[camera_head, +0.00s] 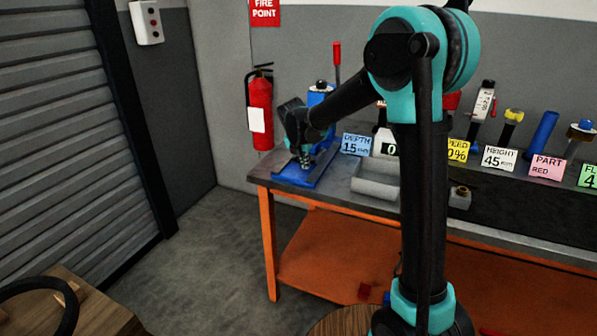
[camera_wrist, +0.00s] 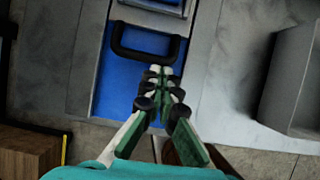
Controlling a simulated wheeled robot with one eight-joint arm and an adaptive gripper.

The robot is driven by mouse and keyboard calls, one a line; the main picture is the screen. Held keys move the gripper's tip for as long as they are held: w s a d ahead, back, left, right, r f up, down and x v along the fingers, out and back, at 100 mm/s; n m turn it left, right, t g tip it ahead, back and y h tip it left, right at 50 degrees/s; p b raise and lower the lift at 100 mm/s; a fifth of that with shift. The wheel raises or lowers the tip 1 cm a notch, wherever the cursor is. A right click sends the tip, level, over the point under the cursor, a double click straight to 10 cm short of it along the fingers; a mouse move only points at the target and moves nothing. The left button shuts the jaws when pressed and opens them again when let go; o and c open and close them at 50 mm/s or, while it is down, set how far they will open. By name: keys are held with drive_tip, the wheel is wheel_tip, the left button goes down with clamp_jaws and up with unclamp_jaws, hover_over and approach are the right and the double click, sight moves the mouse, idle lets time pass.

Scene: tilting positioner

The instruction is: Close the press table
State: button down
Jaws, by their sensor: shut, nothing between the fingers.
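The blue press (camera_head: 320,96) with a red-topped lever stands at the left end of the workbench. Its blue table (camera_head: 318,178) reaches toward the bench's front edge. In the wrist view, the blue table (camera_wrist: 112,85) carries a black U-shaped handle (camera_wrist: 122,50) across it. My gripper (camera_wrist: 162,72) is shut and empty, with its fingertips just in front of the handle; I cannot tell if they touch it. In the head view, my gripper (camera_head: 304,160) is low over the blue table, and my arm hides part of the press.
A grey tray (camera_head: 376,190) lies on the bench right of the press, also in the wrist view (camera_wrist: 290,80). Several label cards (camera_head: 499,158) and tools line the back. A wooden block (camera_wrist: 28,148) shows at lower left in the wrist view.

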sight(314, 153)
drive_tip(key=w+d, duration=0.1)
drive_tip(key=w, duration=0.1)
drive_tip(key=w+d, duration=0.1)
drive_tip(key=w, duration=0.2)
drive_tip(key=w+d, duration=0.1)
drive_tip(key=w, duration=0.2)
drive_tip(key=shift+w, duration=0.15)
drive_tip(key=shift+r, duration=0.1)
